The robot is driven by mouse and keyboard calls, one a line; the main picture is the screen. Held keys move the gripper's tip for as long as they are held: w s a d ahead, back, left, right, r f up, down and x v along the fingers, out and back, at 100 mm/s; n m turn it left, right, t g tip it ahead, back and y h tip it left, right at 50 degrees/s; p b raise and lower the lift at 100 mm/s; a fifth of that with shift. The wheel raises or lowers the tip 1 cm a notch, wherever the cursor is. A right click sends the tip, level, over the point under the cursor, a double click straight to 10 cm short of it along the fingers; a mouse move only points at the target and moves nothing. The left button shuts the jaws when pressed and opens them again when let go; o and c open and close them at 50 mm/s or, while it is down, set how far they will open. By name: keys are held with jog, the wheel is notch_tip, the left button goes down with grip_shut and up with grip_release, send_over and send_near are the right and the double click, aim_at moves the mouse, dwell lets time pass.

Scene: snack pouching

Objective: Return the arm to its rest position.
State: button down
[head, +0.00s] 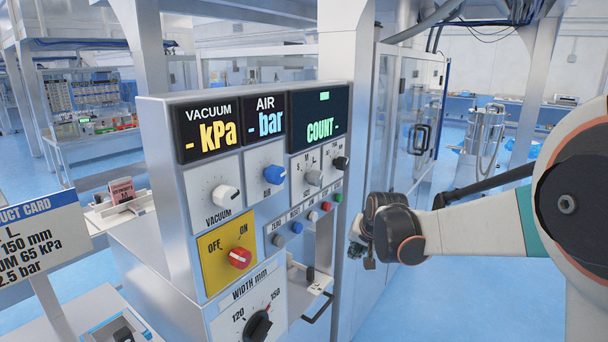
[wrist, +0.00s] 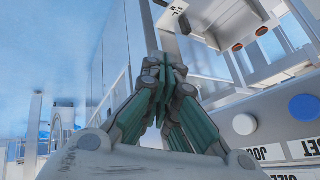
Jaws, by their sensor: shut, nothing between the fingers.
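My gripper (head: 357,249) is at the end of my arm, in the right half of the head view, just right of the control panel's front. It is small and partly dark there. In the wrist view my gripper (wrist: 168,70) shows its green-sided fingers meeting at the tips, shut with nothing between them. The panel's buttons, one white (wrist: 245,124) and one blue (wrist: 304,108), are to the right of the fingers and apart from them.
The control panel (head: 190,160) stands close to the left of my gripper, with knobs and a red switch (head: 240,258). A product card (head: 38,235) is at far left. A glass-doored cabinet (head: 400,130) stands behind. Blue floor (head: 480,300) is open below my arm.

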jog(key=s+d+r+n, duration=0.15)
jog(key=s+r, duration=0.25)
jog(key=s, duration=1)
jog(key=s+d+r+n, duration=0.1)
jog(key=s+d+r, duration=0.25)
jog(key=s, duration=0.95)
jog(key=s+f+n+h, duration=0.1)
jog(key=s+f, duration=0.2)
jog(key=s, duration=0.7)
jog(key=shift+d+f, duration=0.25)
jog(key=shift+d, duration=0.05)
jog(key=shift+s+n, duration=0.1)
jog(key=shift+n, duration=0.15)
